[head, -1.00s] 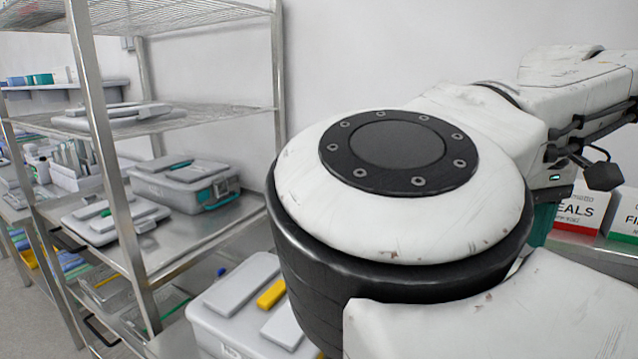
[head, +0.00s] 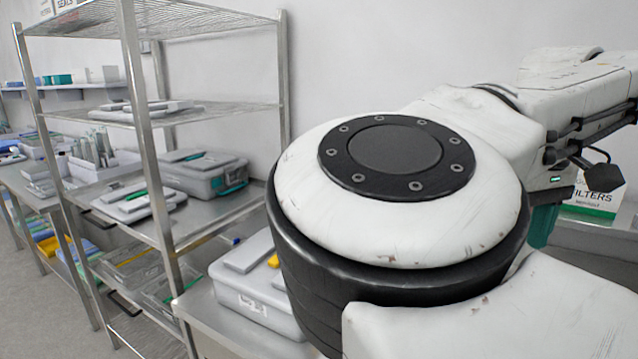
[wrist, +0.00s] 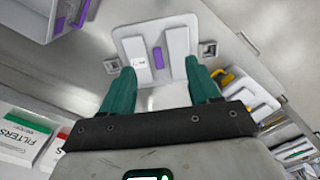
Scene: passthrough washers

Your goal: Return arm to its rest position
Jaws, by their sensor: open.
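My gripper (wrist: 161,88) shows in the wrist view with its two green fingers spread wide apart. It is open, and nothing is between the fingers. Beyond the fingertips is a pale lidded box (wrist: 155,38) with white pieces and a purple strip on top. It is apart from the fingers as far as I can tell. In the head view my arm fills the right and centre, folded at a large round joint. My fingers are mostly hidden there.
A metal shelf rack (head: 138,120) with lidded bins stands at left. A grey box (head: 255,285) sits on a steel bench close beside my arm. A FILTERS box (head: 603,190) is at right, behind my arm. A bare wall is behind.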

